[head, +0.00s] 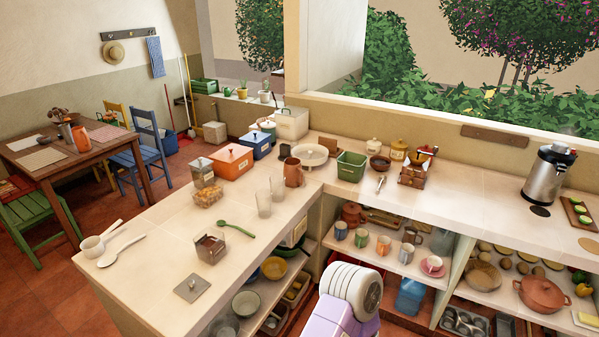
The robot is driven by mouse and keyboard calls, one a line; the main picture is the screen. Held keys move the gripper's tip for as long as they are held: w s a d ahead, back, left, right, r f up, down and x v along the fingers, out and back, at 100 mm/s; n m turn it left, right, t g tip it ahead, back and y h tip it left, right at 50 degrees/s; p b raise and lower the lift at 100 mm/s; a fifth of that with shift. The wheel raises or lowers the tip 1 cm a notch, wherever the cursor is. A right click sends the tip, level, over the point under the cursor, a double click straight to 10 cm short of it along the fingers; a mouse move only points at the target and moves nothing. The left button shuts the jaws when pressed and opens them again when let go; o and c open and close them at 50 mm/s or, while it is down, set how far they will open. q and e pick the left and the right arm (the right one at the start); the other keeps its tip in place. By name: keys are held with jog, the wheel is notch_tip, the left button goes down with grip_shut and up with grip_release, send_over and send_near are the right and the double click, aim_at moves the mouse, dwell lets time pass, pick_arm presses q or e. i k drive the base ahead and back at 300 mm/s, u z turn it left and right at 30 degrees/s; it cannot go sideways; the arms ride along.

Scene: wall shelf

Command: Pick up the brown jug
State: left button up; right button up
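The brown jug (293,172) stands upright on the pale counter (160,255), near the inner corner where the two counter runs meet. Its handle is on the right side. Two clear glasses stand just in front of it to the left, and an orange box with a lid is farther left. A white and purple link of my own arm shows at the bottom centre, well in front of the jug and apart from it. Neither of my grippers shows in the head view.
Two clear glasses (264,203) stand near the jug. An orange box (232,161), a white plate stand (310,154) and a green crate (351,166) surround it. Shelves below hold several mugs (384,245) and bowls. The counter right of the jug's front is clear.

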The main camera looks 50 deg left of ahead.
aim_at(293, 172)
jog(key=u, duration=0.45)
jog(key=i, duration=1.85)
jog(key=u, duration=0.9)
